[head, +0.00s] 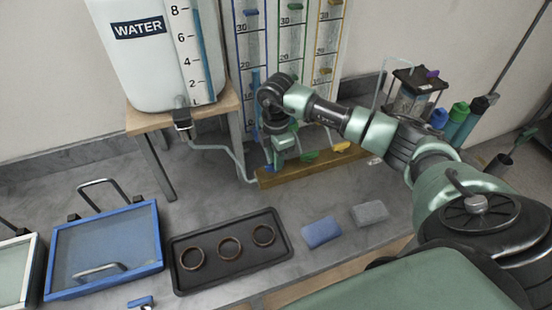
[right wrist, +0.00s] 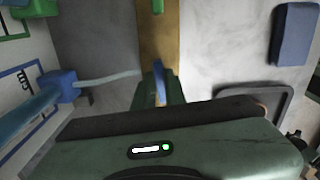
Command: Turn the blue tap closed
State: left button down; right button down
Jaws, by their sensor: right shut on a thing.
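The blue tap's handle (right wrist: 159,80) shows in the right wrist view as a thin blue lever between the fingers of my right gripper (right wrist: 159,92). In the head view, my right gripper (head: 277,158) reaches down at the left end of the wooden bar (head: 330,163), and the blue tap (head: 268,167) is mostly hidden behind it. The right gripper is shut on the blue handle. The handle's exact angle is hard to tell. My left gripper is not in view.
Green (head: 309,156) and yellow (head: 341,147) tap handles sit further right on the bar. Measuring tubes (head: 292,40) stand behind it. A water tank (head: 165,70) is on a wooden stand at left. A black tray (head: 205,276) with three rings, a blue sponge (head: 321,232) and a grey sponge (head: 369,213) lie in front.

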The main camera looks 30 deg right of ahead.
jog(key=shift+r+m, duration=0.1)
jog(key=shift+m, duration=0.6)
jog(key=shift+d, duration=0.1)
jog(key=c, duration=1.5)
grip_release()
jog(key=shift+o, duration=0.2)
notch_tip(320, 180, up, 7)
jog(key=shift+f+b, duration=0.1)
jog(key=shift+b, duration=0.95)
jog(key=shift+r, duration=0.5)
jog(key=shift+f, duration=0.1)
